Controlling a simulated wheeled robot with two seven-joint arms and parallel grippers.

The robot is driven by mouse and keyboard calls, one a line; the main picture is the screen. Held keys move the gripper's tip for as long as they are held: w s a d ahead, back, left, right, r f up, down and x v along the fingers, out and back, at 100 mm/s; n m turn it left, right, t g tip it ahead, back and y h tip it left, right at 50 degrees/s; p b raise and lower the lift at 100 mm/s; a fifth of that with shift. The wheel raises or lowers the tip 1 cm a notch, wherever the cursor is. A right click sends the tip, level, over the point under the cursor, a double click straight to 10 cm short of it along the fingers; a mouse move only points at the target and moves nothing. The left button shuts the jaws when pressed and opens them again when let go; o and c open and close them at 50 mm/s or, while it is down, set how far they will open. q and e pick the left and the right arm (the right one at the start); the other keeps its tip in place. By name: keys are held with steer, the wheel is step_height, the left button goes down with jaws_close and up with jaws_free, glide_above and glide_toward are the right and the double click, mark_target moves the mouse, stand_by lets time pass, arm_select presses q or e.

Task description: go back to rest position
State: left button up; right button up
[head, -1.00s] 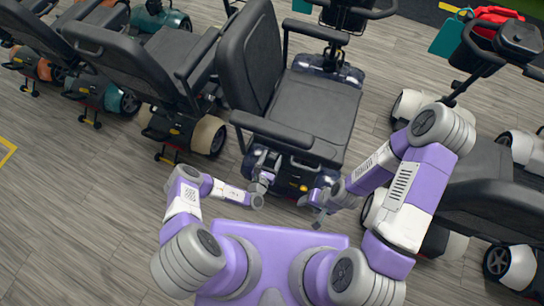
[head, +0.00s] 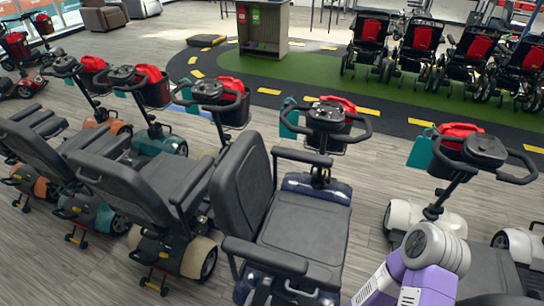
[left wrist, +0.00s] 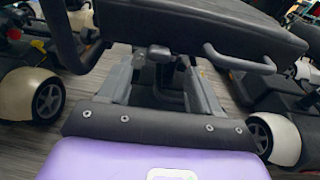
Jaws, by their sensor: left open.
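My left gripper (left wrist: 158,82) is open and empty in the left wrist view, its two grey fingers apart. Between and beyond them are the dark underside and rear parts of a scooter seat (left wrist: 190,30). My right arm's purple and white elbow (head: 435,255) shows at the bottom right of the head view. My right gripper is not in view.
Scooters with black seats stand in a row to the left (head: 130,190). A cream scooter (head: 440,220) stands close by my right arm. Wheelchairs with red bags (head: 420,45) line the back right. Green floor (head: 300,75) and a grey stand (head: 263,28) lie beyond.

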arm_select(q)
steer(key=shift+d+r, duration=0.1)
steer(key=s+d+r+m+g+h, duration=0.6)
steer(key=d+m+g+h, duration=0.1)
steer(key=d+m+h, duration=0.25)
steer(key=s+d+r+m+g+h, duration=0.2)
steer(key=s+r+m+g, duration=0.1)
steer(key=s+m+g, duration=0.4)
steer(key=s+a+m+g+y, duration=0.7)
steer(key=s+a+m+y, duration=0.1)
steer(key=a+m, duration=0.1)
steer(key=w+a+r+m+t+y, duration=0.3)
steer(key=w+a+r+m+t, duration=0.1)
steer(key=w+m+t, duration=0.1)
steer(key=shift+w, duration=0.65)
